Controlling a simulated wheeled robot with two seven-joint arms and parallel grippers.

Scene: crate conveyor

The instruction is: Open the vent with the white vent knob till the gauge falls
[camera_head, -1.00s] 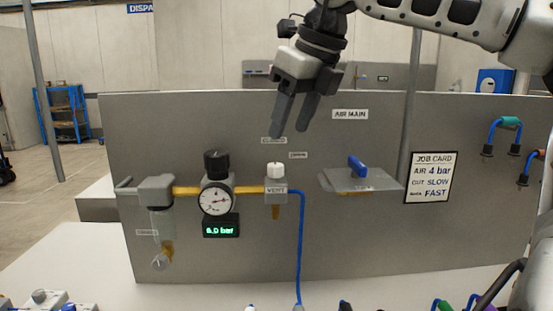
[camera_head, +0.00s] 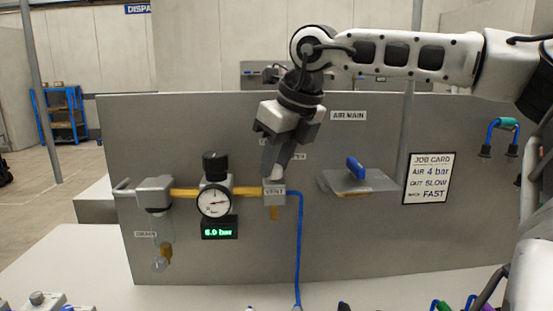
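The vent block (camera_head: 275,196), labelled VENT, sits on the grey panel at the right end of the yellow pipe. Its white knob on top is mostly hidden behind the fingers of my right gripper (camera_head: 275,168). The fingers point down at the knob; whether they grip it or stand around it I cannot tell. The round gauge (camera_head: 214,201) is left of the vent, and the green display (camera_head: 219,229) under it reads about 6.0 bar. My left gripper is not in view.
A black regulator knob (camera_head: 215,162) stands above the gauge, close left of my gripper. A blue lever (camera_head: 356,168) on a grey plate (camera_head: 365,182) is to the right. A blue hose (camera_head: 299,245) runs down from the vent. The job card (camera_head: 429,178) reads AIR 4 bar.

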